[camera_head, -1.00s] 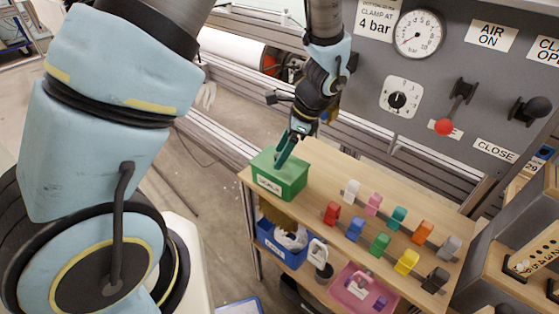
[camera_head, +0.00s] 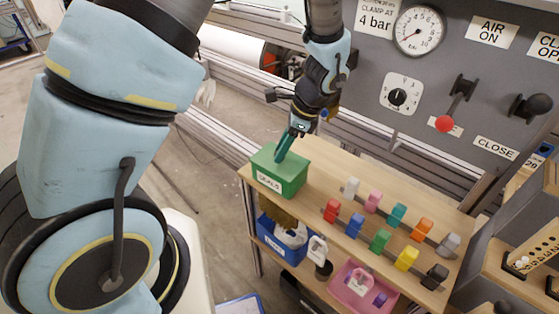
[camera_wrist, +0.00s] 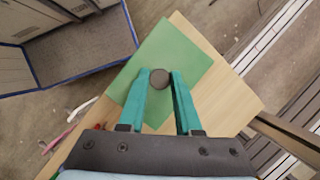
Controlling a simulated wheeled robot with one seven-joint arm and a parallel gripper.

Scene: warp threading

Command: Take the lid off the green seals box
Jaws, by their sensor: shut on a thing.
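The green seals box (camera_head: 281,181) stands at the left end of the wooden bench top, its white label facing front. Its green lid (camera_head: 268,157) is on top; it also shows from above in the wrist view (camera_wrist: 182,48). A round dark knob (camera_wrist: 160,78) sits at the middle of the lid. My gripper (camera_head: 281,156) points down at the lid, and in the wrist view its teal fingers (camera_wrist: 160,84) are shut on the knob, one on each side. The lid appears to rest on the box; I see no clear gap. The inside of the box is hidden.
Several coloured blocks (camera_head: 380,241) stand in rows on the bench top (camera_head: 318,163) to the right. A blue bin (camera_head: 277,250) and a pink bin (camera_head: 362,298) are on the shelf below. A grey panel (camera_head: 440,75) with gauge and levers rises behind.

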